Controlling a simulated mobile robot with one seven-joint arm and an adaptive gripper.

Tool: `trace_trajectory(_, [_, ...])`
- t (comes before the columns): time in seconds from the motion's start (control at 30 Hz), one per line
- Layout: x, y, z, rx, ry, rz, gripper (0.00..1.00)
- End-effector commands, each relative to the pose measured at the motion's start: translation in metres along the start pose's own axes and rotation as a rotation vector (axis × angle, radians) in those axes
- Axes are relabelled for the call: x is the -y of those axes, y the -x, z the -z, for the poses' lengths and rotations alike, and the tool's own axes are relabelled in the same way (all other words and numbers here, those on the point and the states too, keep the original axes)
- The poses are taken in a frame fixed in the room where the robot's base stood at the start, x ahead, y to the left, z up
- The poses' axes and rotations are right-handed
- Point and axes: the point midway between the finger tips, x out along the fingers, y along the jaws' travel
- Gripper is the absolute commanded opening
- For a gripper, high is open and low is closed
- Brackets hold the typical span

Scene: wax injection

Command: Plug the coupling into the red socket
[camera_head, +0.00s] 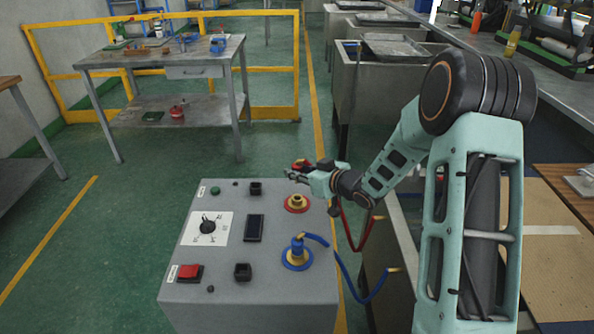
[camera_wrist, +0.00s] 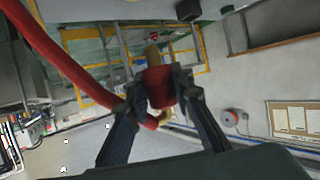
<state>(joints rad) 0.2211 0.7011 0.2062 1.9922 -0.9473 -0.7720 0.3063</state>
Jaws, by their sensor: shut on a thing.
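The red coupling (camera_head: 301,163) is in my gripper (camera_head: 292,175), above and just behind the red socket in the head view. In the wrist view my gripper (camera_wrist: 160,84) is shut around the coupling's red body (camera_wrist: 160,92), and its brass tip (camera_wrist: 152,54) sticks out beyond the fingers. A red hose (camera_wrist: 60,60) runs from it to the upper left. The red socket (camera_head: 297,204) is a brass fitting on a red ring on the grey control box (camera_head: 270,195). The coupling is apart from it. I cannot make out the socket in the wrist view.
A blue coupling (camera_head: 297,246) with a blue hose (camera_head: 345,270) sits in the blue-ringed socket nearer the front. The box top also carries a dial (camera_head: 207,227), a red button (camera_head: 189,272) and a dark display (camera_head: 254,228). Steel tanks (camera_head: 375,85) stand behind my arm.

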Motion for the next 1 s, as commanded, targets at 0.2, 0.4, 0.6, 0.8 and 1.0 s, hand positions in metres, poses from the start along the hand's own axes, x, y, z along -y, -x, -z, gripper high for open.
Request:
trace_trajectory(0.2, [0.0,-0.01,-0.023,-0.001,-0.001,0.0,0.0])
trace_trajectory(0.4, [0.0,-0.016,-0.038,-0.001,-0.002,0.0,0.0])
trace_trajectory(0.6, [0.0,-0.018,-0.042,-0.002,-0.001,0.0,0.0])
trace_trajectory(0.8, [0.0,-0.018,-0.042,-0.001,-0.001,0.0,0.0])
trace_trajectory(1.0, [0.0,-0.018,-0.042,-0.001,-0.001,0.0,0.0])
